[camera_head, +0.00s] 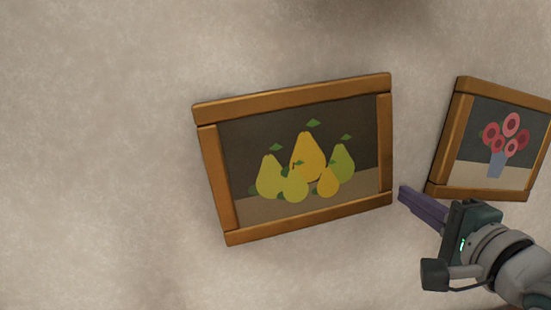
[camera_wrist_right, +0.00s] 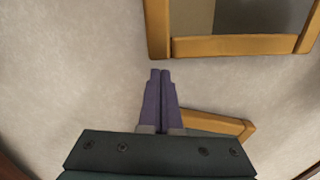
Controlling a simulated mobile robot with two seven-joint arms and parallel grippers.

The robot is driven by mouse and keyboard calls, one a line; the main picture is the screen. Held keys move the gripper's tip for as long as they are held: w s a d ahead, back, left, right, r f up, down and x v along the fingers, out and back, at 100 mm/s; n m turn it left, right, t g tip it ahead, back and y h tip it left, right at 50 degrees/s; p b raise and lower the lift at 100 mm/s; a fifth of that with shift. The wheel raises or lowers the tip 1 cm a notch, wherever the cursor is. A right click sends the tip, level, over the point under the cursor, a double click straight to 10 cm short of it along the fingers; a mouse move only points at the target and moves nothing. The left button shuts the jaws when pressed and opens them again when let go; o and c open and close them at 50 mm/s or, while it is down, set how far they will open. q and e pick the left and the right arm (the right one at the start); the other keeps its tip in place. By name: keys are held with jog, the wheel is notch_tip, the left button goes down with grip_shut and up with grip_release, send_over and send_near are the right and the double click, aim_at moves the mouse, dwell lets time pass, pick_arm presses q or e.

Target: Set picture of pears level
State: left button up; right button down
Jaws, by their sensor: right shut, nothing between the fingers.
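The picture of pears (camera_head: 290,225) hangs on the wall in a wooden frame, tilted in the head view with its right side higher than its left. My right gripper (camera_head: 402,191) is shut and empty, its purple fingers pointing left just beside the frame's lower right corner. In the right wrist view the shut fingertips (camera_wrist_right: 160,72) lie close to a corner of the pear picture's frame (camera_wrist_right: 158,42). A narrow gap shows there; contact cannot be told for certain. My left gripper is not in view.
A second framed picture, of pink flowers in a vase (camera_head: 478,193), hangs tilted to the right, above my right gripper. Its frame corner also shows beside the fingers in the wrist view (camera_wrist_right: 220,122). The wall left of and below the pears is bare.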

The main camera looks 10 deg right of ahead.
jog(key=shift+a, duration=0.4)
jog(key=shift+s+a+p, duration=0.1)
jog(key=shift+a+p, duration=0.2)
jog(key=shift+a, duration=0.3)
dwell(0.6)
jog(key=shift+a, duration=0.7)
dwell(0.5)
jog(key=shift+d, duration=0.1)
jog(key=p, duration=0.5)
send_near(388, 197)
jog(key=shift+d, duration=0.9)
